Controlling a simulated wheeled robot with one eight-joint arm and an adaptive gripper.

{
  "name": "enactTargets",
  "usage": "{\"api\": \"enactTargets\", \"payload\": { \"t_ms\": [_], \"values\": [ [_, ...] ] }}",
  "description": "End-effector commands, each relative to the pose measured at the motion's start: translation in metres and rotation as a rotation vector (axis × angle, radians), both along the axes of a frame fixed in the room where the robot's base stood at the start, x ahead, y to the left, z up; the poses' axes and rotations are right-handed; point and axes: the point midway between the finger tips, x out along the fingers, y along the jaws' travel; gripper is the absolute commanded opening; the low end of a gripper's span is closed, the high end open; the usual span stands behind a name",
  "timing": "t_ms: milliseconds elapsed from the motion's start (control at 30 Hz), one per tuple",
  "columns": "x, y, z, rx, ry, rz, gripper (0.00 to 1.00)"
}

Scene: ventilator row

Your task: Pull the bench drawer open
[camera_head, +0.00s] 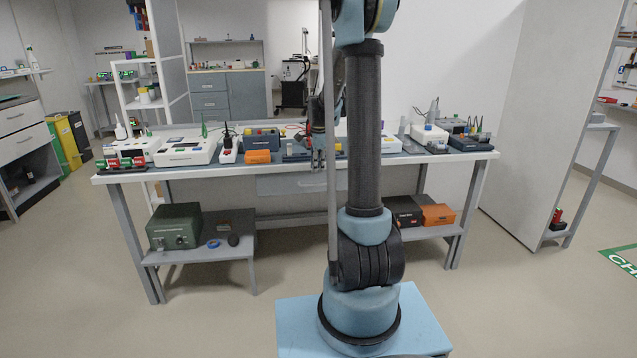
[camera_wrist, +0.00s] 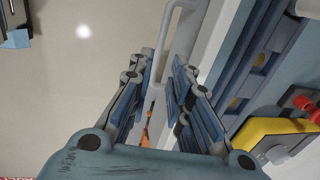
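The bench drawer (camera_head: 285,186) is a grey front under the middle of the bench top; it looks shut, and my arm covers part of it. My gripper (camera_head: 318,160) hangs at the front edge of the bench, just above the drawer. In the wrist view, my gripper (camera_wrist: 163,75) has its two fingers apart. A pale bar handle (camera_wrist: 167,28) runs lengthwise into the gap between the fingers. Gaps show beside the bar, and I see no clear grip on it. How deep the bar sits between the fingers cannot be told.
The bench top (camera_head: 135,178) carries several devices, including an orange box (camera_head: 258,156) near the front edge. A low shelf (camera_head: 200,254) holds a green case (camera_head: 175,227); orange box (camera_head: 438,214) stands low at right. The floor in front of the bench is clear beside my base.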

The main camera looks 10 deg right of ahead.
Motion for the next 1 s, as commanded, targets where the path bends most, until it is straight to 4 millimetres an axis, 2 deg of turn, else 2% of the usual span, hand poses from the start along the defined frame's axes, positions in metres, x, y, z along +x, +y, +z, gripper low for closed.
{"api": "enactTargets", "payload": {
  "t_ms": [300,500,700,967,1000],
  "values": [
    [0.009,0.000,-0.048,0.000,0.000,0.001,0.18],
    [0.013,0.001,-0.067,0.000,0.000,0.001,0.18],
    [0.014,0.001,-0.075,0.000,0.000,0.001,0.18],
    [0.014,0.002,-0.076,0.000,0.000,0.002,0.18],
    [0.014,0.002,-0.076,0.000,0.000,0.002,0.11]
  ]
}}
